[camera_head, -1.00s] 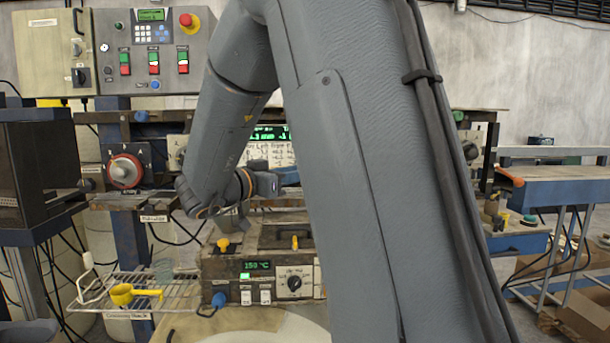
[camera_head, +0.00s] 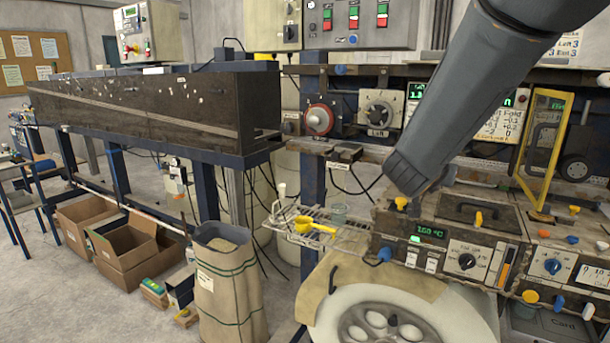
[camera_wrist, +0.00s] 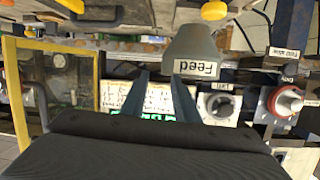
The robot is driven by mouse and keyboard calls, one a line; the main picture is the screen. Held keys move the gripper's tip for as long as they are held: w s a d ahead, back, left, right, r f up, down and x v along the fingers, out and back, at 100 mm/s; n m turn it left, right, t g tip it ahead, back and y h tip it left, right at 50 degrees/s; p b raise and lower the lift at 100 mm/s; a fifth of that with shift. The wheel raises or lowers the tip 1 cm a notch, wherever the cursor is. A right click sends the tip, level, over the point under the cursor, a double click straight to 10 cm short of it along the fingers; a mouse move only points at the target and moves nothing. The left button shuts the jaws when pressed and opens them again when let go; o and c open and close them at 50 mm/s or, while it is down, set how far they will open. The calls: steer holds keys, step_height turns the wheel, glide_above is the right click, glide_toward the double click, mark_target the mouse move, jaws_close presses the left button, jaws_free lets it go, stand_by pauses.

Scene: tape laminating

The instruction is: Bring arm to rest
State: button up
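My arm comes in from the upper right of the head view and slopes down to the left, ending above the heated unit (camera_head: 440,250) with the green temperature display. My gripper (camera_wrist: 160,76) shows in the wrist view as two dark fingers set apart, with nothing seen between them. In the head view the gripper is mostly hidden behind my arm. A grey part labelled "Feed" (camera_wrist: 194,55) shows just beyond the fingers in the wrist view; I cannot tell whether they touch it.
A wire rack (camera_head: 325,238) with a yellow scoop (camera_head: 312,225) stands left of the heated unit. A yellow-framed panel (camera_head: 543,140) stands to the right. A long dark trough (camera_head: 170,108), cardboard boxes (camera_head: 125,247) and a paper sack (camera_head: 228,290) are at the left.

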steer(key=a+f+n+y, duration=0.1)
steer(key=a+f, duration=0.1)
steer(key=s+a+f+n+y, duration=0.1)
steer(key=a+f+y, duration=0.1)
steer(key=s+a+f+n+y, duration=0.1)
steer(key=a+f+y, duration=0.1)
steer(key=a+f, duration=0.1)
steer(key=shift+s+f+g, duration=0.1)
steer(key=shift+s+g, duration=0.15)
steer(key=shift+g, duration=0.15)
steer(key=s+a+f+n+g+y, duration=0.2)
steer(key=s+a+f+g+y, duration=0.1)
steer(key=s+a+f, duration=0.3)
steer(key=s+f+n+g, duration=0.1)
steer(key=s+f+g, duration=0.2)
steer(key=s, duration=0.7)
steer(key=s+f+n+g, duration=0.1)
steer(key=s+f+g, duration=0.3)
steer(key=s, duration=0.5)
steer(key=shift+s+d+f, duration=0.35)
steer(key=shift+d+f, duration=0.05)
steer(key=shift+f, duration=0.45)
steer(key=shift+o, duration=0.4)
